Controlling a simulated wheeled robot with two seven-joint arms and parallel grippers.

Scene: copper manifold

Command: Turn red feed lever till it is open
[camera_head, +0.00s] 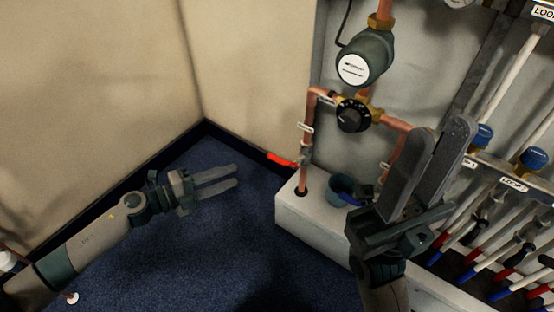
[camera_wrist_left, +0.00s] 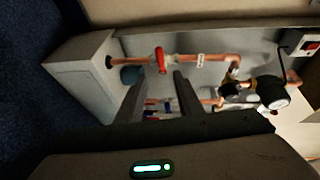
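The red feed lever (camera_head: 281,159) sits on a valve low on the vertical copper pipe at the left of the manifold. In the head view it sticks out to the left, crosswise to the pipe. It also shows crosswise to the pipe in the left wrist view (camera_wrist_left: 160,60). My left gripper (camera_head: 236,176) is open and empty, to the left of the lever and apart from it. Its two fingers show in the left wrist view (camera_wrist_left: 155,82), pointing toward the pipe with the lever beyond their tips. My right gripper (camera_head: 452,130) is open and empty in front of the manifold.
A white plinth (camera_head: 310,222) stands under the pipe, with a teal cup (camera_head: 342,187) on it. A black dial valve (camera_head: 352,116) and a green pump (camera_head: 366,58) are above. Several red and blue levers (camera_head: 490,255) are at right. Blue floor lies free at left.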

